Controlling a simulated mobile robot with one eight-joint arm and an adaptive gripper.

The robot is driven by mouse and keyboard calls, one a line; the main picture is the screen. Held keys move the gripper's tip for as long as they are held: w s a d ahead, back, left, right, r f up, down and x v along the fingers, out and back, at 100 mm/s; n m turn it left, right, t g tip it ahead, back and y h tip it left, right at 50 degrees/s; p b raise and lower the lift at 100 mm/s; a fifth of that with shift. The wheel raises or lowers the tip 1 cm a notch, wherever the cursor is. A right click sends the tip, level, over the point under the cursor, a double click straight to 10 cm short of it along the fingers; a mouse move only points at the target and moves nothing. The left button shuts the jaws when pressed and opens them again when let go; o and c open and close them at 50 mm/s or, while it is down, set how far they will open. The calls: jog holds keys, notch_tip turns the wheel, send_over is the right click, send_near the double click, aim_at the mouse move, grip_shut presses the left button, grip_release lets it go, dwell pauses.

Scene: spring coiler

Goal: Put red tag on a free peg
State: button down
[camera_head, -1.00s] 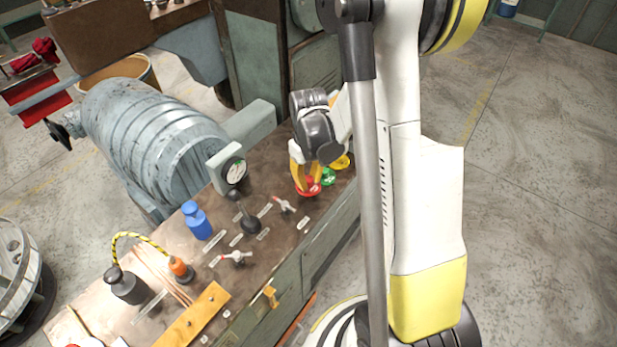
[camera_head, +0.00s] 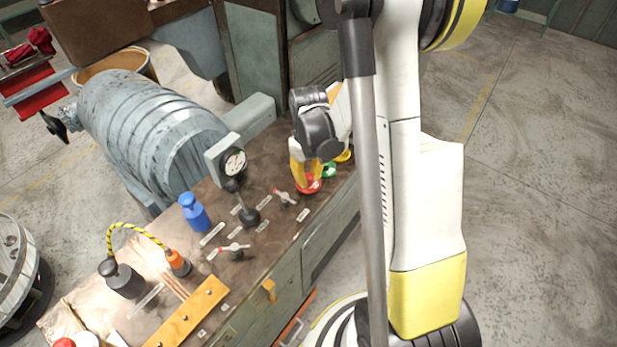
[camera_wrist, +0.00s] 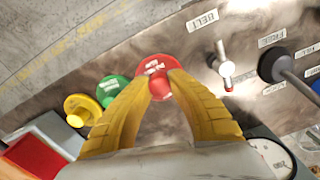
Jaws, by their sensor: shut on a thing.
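The red tag (camera_wrist: 153,72) is a round red disc with white lettering and a raised middle. My gripper (camera_wrist: 160,92) is shut on its middle, with both yellow fingertips against it. In the head view my gripper (camera_head: 305,176) points down at the far right part of the bench, with the red tag (camera_head: 309,187) under the fingers. I cannot tell whether the tag touches the bench. A green tag (camera_wrist: 112,88) and a yellow tag (camera_wrist: 82,108) stand in a row beside it. An orange-yellow bar (camera_head: 190,315) with small dark studs lies at the bench's front; I cannot tell whether these are pegs.
A dial gauge (camera_head: 234,162), a black-knobbed lever (camera_head: 249,216) and small red-tipped levers (camera_head: 236,248) stand left of my gripper. A blue bottle (camera_head: 195,213) and a dark weight-like object (camera_head: 122,280) are farther left. A red-edged tray (camera_wrist: 42,148) is at the wrist view's lower left.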

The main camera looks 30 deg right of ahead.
jog(key=shift+f+b, duration=0.6)
jog(key=shift+f, duration=0.05)
dwell(0.9)
jog(key=c, duration=1.3)
grip_release()
jog(key=shift+o, duration=0.2)
jog(key=shift+r, duration=0.15)
notch_tip(320, 180, up, 25)
jog(key=p, duration=1)
jog(key=shift+a, duration=0.1)
